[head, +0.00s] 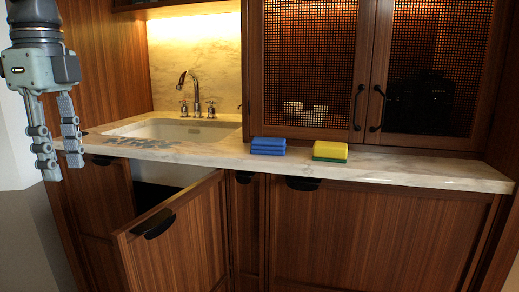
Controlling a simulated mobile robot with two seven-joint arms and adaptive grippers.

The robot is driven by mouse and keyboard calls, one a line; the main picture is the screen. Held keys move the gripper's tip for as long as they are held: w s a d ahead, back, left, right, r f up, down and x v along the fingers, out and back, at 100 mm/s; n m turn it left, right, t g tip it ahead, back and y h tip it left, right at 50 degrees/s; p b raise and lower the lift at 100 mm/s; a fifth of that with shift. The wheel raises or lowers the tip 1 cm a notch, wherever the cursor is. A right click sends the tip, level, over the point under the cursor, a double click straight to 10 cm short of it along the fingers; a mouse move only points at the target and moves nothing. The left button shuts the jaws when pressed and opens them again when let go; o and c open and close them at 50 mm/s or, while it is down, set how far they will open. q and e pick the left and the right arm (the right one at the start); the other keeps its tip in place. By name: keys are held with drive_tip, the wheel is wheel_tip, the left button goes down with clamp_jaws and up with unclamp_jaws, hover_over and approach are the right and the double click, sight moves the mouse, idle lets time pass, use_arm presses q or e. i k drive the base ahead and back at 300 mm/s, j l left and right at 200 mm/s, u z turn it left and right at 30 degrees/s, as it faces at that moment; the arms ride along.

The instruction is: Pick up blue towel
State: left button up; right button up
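A folded blue towel (268,146) lies on the marble counter (400,170) near its front edge, right of the sink. My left gripper (60,172) hangs fingers down at the far left of the head view, in front of the counter's left end. Its two fingers are apart with nothing between them. It is well to the left of the towel. My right gripper is not in the head view.
A yellow and green sponge stack (330,151) sits just right of the towel. A sink (175,130) with a metal faucet (196,95) is at the left. A cabinet door (175,235) below stands open, jutting forward. Mesh-door cabinets (310,65) rise behind the towel.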

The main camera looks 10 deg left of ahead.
sight(262, 145)
drive_tip(key=i+l+z, duration=0.1)
drive_tip(key=i+l, duration=0.15)
drive_tip(key=i, duration=0.15)
drive_tip(key=i+l+z, duration=0.15)
drive_tip(key=i, duration=0.3)
drive_tip(key=i+l+z, duration=0.1)
drive_tip(key=i, duration=0.3)
drive_tip(key=l, duration=0.1)
